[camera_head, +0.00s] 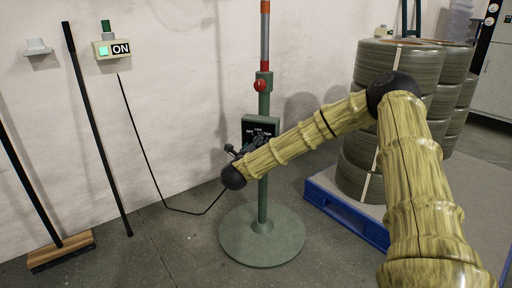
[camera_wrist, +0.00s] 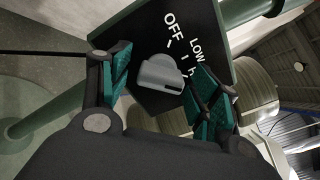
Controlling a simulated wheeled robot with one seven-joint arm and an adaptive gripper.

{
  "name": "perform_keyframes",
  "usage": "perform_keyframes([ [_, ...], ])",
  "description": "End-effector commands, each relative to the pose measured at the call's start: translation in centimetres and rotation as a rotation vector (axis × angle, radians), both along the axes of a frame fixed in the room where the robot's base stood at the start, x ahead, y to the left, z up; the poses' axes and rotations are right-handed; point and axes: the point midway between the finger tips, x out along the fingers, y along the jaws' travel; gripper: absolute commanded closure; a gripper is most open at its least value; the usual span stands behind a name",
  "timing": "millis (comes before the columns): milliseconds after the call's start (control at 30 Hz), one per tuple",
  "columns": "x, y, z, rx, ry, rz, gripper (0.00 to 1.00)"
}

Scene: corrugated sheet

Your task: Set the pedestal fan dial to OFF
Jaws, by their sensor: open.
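The pedestal fan's dark control box (camera_head: 252,123) sits on a green pole (camera_head: 263,195) with a round base (camera_head: 262,238). The wrist view shows the box's panel (camera_wrist: 222,40) close up, with white lettering including OFF and Low. A rounded grey dial (camera_wrist: 160,75) stands out from the panel; which mark it points at is not clear. My gripper (camera_wrist: 163,82) is open, its green-padded fingers on either side of the dial in the picture. I cannot tell whether they touch it. In the head view my gripper (camera_head: 247,146) is at the box's lower front and covers the dial.
A wall box (camera_head: 112,49) reads ON and has a lit green square. A black cord (camera_head: 150,165) hangs below it. A broom (camera_head: 62,249) and another pole (camera_head: 96,130) lean on the left wall. Stacked tyre-like rolls (camera_head: 362,150) stand on a blue pallet (camera_head: 345,216) at right.

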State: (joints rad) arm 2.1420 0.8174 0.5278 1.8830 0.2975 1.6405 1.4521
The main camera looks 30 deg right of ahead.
Motion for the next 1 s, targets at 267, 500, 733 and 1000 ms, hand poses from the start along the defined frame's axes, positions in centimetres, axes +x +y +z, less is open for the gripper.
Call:
perform_keyframes([
  [267, 0.04, -0.03, 0.01, -0.001, 0.001, 0.000, 0.41],
  [500, 0.02, -0.02, -0.01, 0.000, 0.001, 0.001, 0.83],
  [733, 0.03, 0.00, 0.08, -0.006, 0.009, 0.001, 0.83],
  [1000, 0.03, 0.09, 0.40, -0.073, 0.090, 0.002, 0.83],
])
